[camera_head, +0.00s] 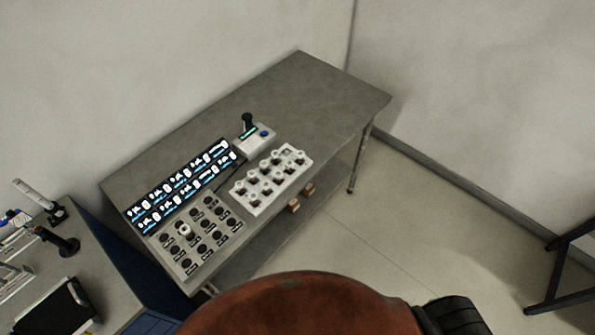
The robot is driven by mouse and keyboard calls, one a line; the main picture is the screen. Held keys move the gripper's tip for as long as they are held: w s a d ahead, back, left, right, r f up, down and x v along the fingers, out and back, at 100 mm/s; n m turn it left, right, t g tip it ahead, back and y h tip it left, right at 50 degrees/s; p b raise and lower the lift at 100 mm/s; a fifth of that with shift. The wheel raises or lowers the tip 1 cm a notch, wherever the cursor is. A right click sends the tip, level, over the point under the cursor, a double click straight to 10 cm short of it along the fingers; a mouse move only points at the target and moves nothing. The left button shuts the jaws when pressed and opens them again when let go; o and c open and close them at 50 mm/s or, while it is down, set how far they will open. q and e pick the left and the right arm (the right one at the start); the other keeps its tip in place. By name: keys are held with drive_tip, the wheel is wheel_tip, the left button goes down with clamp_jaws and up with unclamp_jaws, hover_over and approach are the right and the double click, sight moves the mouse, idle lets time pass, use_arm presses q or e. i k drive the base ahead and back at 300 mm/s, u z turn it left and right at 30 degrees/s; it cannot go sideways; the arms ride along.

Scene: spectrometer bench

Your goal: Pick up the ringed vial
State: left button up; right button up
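A white rack (257,205) stands on the grey bench and holds several small vials (267,175) with pale tops and dark and reddish parts. They are too small for me to tell which vial, if any, has a ring. A grey tray (180,264) with rows of dark round wells lies to its left. One pale round piece with a dark centre (184,230) sits in the tray's upper left part; I cannot tell whether it is a vial. Neither of my grippers shows in the head view.
Lit display panels (181,187) lie behind the tray, and a small white instrument (254,142) stands behind the rack. The grey bench (320,92) is bare at its far right. A second bench (110,285) with a dark tablet-like object (62,309) and stands is at left.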

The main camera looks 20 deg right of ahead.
sight(289, 164)
drive_tip(key=z, duration=1.45)
drive_tip(key=i, duration=0.65)
drive_tip(key=u, duration=2.4)
